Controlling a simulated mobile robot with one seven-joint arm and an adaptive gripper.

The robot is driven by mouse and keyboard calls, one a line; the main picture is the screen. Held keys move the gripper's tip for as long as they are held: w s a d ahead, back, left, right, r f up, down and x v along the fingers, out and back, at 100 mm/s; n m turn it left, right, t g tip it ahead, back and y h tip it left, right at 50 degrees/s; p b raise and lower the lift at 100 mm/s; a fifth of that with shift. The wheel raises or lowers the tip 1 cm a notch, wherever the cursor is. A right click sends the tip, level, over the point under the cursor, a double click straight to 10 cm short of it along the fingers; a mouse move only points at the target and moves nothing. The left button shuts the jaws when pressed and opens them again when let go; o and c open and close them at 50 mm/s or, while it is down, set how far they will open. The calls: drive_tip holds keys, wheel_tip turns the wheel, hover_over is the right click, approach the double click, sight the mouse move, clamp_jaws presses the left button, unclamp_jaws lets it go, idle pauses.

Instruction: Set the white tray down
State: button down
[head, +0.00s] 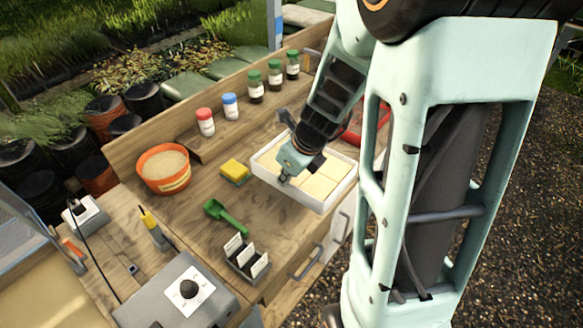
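The white tray (309,201) is at the right side of the wooden bench, with pale yellow blocks or cells inside it. It looks about level, and I cannot tell whether its base touches the bench top. My gripper (285,179) points down at the tray's near left wall, overlapping the rim in the picture. The fingertips are small and partly hidden by the gripper body. I cannot tell whether they are closed on the rim.
Left of the tray are a yellow sponge (235,171), a green scoop (226,216) and an orange tub (163,168). A black holder (246,262) with white cards stands in front. Red-lidded (205,122) and blue-lidded (230,106) jars stand behind. A red object (352,136) is partly hidden beyond the tray.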

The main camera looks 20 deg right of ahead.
drive_tip(key=w+d+f, duration=0.1)
drive_tip(key=w, duration=0.1)
drive_tip(key=w+d+f+b, duration=0.1)
drive_tip(key=w, duration=0.1)
drive_tip(key=w+d+f+b, duration=0.1)
drive_tip(key=w, duration=0.1)
drive_tip(key=shift+f, duration=0.2)
drive_tip(key=w+f+b, duration=0.1)
drive_tip(key=f+b, duration=0.1)
drive_tip(key=w+d+f+b, duration=0.1)
drive_tip(key=w+f+b, duration=0.1)
drive_tip(key=f, duration=0.1)
drive_tip(key=w+d+f+b, duration=0.1)
drive_tip(key=f+b, duration=0.1)
drive_tip(key=b, duration=0.1)
drive_tip(key=shift+w+d+f, duration=0.1)
drive_tip(key=shift+w+f, duration=0.2)
drive_tip(key=shift+w, duration=0.1)
drive_tip(key=shift+f+b, duration=0.55)
drive_tip(key=c, duration=2.6)
unclamp_jaws()
drive_tip(key=shift+s+f, duration=0.1)
drive_tip(key=o, duration=0.4)
